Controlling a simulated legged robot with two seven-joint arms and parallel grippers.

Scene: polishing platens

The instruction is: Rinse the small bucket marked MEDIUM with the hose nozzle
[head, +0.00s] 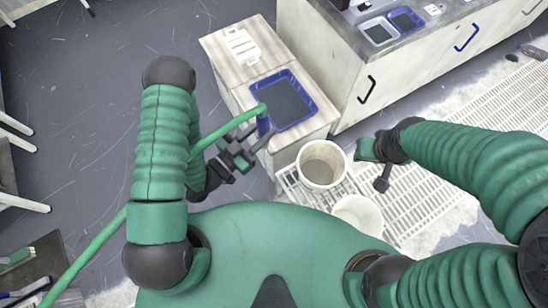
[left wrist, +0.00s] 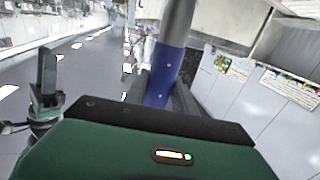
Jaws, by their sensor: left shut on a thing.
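Two small pale buckets stand low in the middle of the head view. The upper bucket (head: 323,165) shows a beige inside; the lower bucket (head: 358,214) is partly hidden by my body. I cannot read a MEDIUM mark on either. A green hose (head: 110,232) runs up from the lower left, past my left arm, to the blue tray. My left gripper (head: 255,137) is left of the upper bucket, shut on a grey and blue cylinder, apparently the hose nozzle (left wrist: 165,80). My right gripper (head: 372,168) is just right of the upper bucket; its jaws are unclear.
A blue-rimmed tray (head: 313,101) with a dark inside sits on a pale cabinet (head: 222,56). A counter (head: 352,48) with handled doors stands behind, at upper right. White floor grating (head: 425,165) lies under and right of the buckets. The grey floor at left is mostly open.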

